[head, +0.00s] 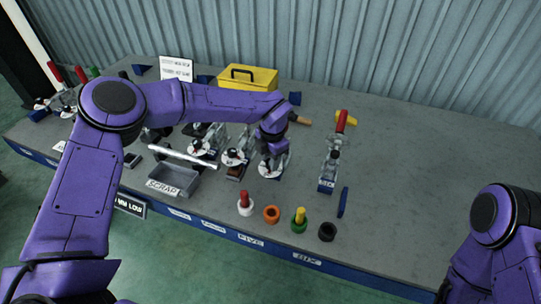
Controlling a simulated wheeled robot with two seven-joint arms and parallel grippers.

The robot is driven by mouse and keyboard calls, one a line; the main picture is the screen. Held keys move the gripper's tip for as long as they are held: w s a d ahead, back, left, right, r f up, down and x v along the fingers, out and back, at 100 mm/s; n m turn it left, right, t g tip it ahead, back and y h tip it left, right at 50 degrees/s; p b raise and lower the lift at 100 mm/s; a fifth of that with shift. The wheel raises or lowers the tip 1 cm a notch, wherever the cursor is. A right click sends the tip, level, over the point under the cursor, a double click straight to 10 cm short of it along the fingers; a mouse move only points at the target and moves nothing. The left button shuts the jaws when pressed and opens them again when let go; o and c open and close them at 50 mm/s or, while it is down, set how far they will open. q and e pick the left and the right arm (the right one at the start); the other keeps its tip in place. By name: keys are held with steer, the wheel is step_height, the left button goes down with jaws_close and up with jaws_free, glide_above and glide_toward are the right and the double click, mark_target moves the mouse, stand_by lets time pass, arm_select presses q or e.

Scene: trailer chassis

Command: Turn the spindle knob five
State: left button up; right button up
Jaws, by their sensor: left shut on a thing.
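Several small spindle stations with white discs stand in a row along the middle of the bench. The one under my left gripper, spindle station five (272,168), is nearest the front label reading FIVE. My left gripper (272,150) points down over this station and is shut on its knob. The knob itself is hidden by the gripper. My right arm shows at the lower right, off the bench front, but its gripper is out of the picture.
A red-handled clamp (335,150) stands to the right. Red, orange, green and black pieces line the front edge. A yellow toolbox (247,79) is at the back. The bench's right side is clear.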

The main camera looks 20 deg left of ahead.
arm_select(q)
steer(key=shift+m+p, duration=0.45)
steer(key=shift+m, duration=0.55)
steer(key=o, duration=1)
steer(key=shift+o, duration=0.2)
steer(key=shift+r, duration=0.25)
step_height(320, 180, up, 10)
steer(key=b, duration=0.2)
steer(key=shift+s+d+b, duration=0.25)
steer(key=shift+s+b, duration=0.05)
